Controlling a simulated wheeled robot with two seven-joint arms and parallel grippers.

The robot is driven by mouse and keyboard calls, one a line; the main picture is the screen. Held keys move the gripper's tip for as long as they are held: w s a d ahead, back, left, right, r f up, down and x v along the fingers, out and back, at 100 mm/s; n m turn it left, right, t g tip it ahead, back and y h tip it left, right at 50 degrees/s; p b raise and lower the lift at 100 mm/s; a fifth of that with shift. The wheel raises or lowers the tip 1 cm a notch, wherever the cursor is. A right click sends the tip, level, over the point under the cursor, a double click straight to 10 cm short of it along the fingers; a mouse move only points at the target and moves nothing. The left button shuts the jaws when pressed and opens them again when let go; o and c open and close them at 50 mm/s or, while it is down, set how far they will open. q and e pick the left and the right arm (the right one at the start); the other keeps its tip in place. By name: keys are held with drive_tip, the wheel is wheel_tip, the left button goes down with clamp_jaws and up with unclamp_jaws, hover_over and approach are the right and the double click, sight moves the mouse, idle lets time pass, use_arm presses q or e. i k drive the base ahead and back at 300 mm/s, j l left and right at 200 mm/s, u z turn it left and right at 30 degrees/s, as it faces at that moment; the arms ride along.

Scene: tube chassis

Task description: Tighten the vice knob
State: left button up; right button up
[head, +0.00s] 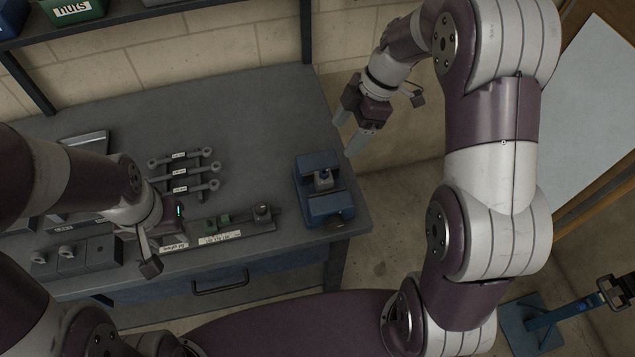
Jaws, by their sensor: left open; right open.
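The blue vice (326,203) sits on the right end of the grey workbench, near its right edge. A small dark fitting (335,222) shows at its front end; I cannot tell whether this is the knob. My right gripper (349,131) is open and empty, fingers pointing down, above and beyond the vice by the bench's right edge. It is apart from the vice. My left gripper (183,222) is over the left front part of the bench, well left of the vice. It is open, though its fingertips are mostly hidden.
The workbench (245,110) has labelled wrenches (185,172) in a rack and a labelled strip (235,232) with small parts along the front. Dark blocks (102,252) stand at front left. A shelf with a green nuts bin (75,12) hangs at back left. The bench's back middle is clear.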

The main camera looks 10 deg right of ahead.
sight(332, 224)
drive_tip(key=k+j+z, duration=0.2)
drive_tip(key=z, duration=0.2)
drive_tip(key=k+j+z, duration=0.5)
drive_tip(key=z, duration=0.25)
